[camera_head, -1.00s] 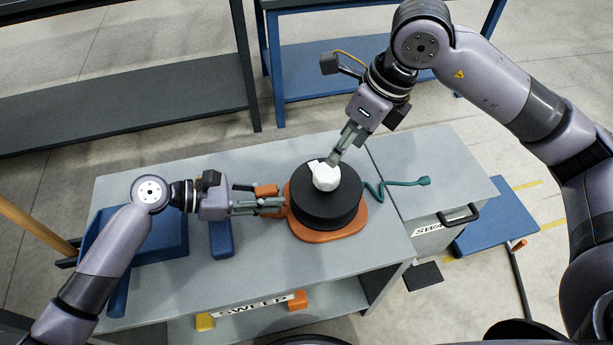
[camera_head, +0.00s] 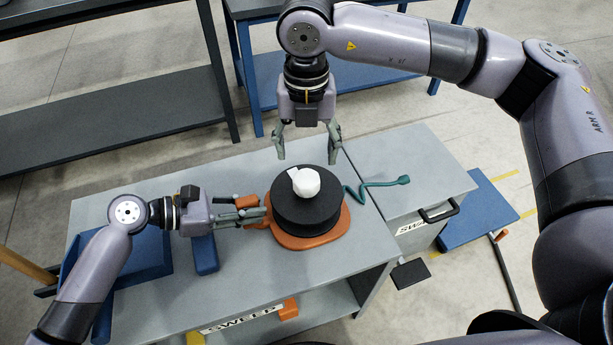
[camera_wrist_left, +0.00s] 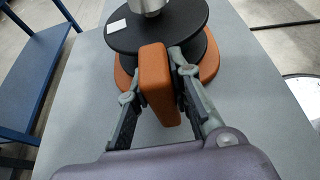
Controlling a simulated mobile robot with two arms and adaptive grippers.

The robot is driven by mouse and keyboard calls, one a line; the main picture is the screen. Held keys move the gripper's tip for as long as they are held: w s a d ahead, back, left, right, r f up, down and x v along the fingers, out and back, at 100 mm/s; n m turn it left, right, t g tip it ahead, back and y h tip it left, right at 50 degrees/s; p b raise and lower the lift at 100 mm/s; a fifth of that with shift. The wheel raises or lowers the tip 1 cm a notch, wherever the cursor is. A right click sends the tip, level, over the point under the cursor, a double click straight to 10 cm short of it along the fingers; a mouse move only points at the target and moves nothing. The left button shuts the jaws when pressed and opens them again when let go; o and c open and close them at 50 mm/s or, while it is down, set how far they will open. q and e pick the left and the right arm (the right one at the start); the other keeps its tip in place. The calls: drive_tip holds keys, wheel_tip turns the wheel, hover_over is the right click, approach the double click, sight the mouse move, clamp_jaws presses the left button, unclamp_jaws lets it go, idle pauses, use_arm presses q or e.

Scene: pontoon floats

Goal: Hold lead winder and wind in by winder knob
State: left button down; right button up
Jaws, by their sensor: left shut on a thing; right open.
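The lead winder is a black drum (camera_head: 306,212) on an orange base (camera_head: 312,241), with a white knob (camera_head: 306,182) on top. A teal lead (camera_head: 372,192) runs out from its right side. My left gripper (camera_head: 258,213) is shut on the winder's orange handle, at the drum's left; the left wrist view shows the handle (camera_wrist_left: 155,78) between the two fingers. The drum (camera_wrist_left: 175,30) is just beyond. My right gripper (camera_head: 307,158) is open and empty, pointing down above and behind the knob, apart from it in the picture.
The winder stands on a grey bench (camera_head: 240,275). A blue bin (camera_head: 140,250) and a blue block (camera_head: 205,254) are at the left. A grey cabinet (camera_head: 410,165) with a black handle adjoins on the right. A blue table (camera_head: 265,85) stands behind.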

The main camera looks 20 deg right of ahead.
sight(307, 177)
wheel_tip(307, 177, down, 9)
drive_tip(key=shift+f, duration=0.15)
drive_tip(key=shift+c, duration=0.3)
drive_tip(key=c, duration=1.1)
